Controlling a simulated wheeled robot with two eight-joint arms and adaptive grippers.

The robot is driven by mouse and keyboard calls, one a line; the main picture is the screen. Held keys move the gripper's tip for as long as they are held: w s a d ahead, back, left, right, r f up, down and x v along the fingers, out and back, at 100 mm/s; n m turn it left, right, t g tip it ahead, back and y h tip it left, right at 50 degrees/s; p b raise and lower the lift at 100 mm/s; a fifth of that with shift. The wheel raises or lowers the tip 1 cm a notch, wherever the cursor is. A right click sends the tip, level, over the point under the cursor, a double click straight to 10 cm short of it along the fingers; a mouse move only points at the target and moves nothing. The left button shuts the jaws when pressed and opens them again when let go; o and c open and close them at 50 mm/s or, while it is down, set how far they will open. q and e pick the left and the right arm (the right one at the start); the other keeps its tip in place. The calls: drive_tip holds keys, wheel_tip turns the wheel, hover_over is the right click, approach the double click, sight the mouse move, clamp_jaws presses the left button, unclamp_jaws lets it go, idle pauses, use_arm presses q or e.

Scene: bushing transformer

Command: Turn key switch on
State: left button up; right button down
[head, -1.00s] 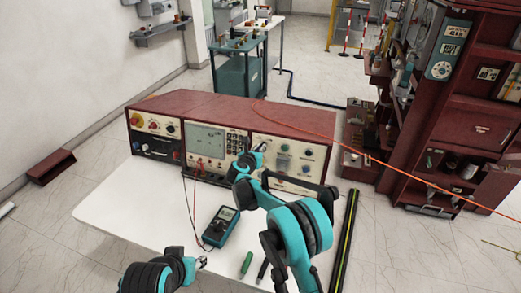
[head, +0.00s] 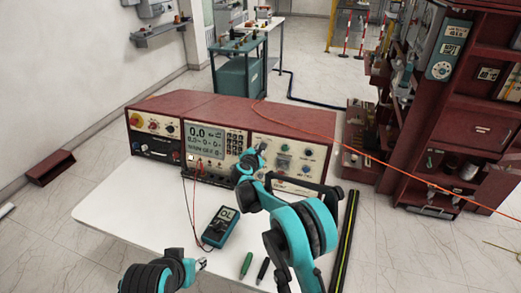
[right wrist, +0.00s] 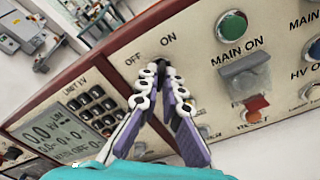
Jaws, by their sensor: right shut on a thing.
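The red-brown test console (head: 290,115) stands at the back of the white table. Its screen (head: 205,138) is lit with digits, and the screen also shows in the right wrist view (right wrist: 58,133). My right gripper (head: 259,151) is at the console's right panel. In the right wrist view its fingertips (right wrist: 164,72) are closed together just below the OFF and ON labels, at the key switch. The fingers hide the key, so its exact angle cannot be seen. My left gripper (head: 201,263) hangs over the table's front, away from the console; its jaw opening is too small to tell.
A teal multimeter (head: 220,227) with red and black leads lies on the table (head: 120,205). Two pen-like tools, one green (head: 246,264), lie near the front. The MAIN ON button (right wrist: 231,26) and a grey flap (right wrist: 245,75) sit right beside my right fingers.

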drive_tip(key=shift+m, duration=0.3)
idle(0.4)
drive_tip(key=c, duration=1.7)
unclamp_jaws()
drive_tip(key=shift+s, duration=0.1)
drive_tip(key=v, duration=1.2)
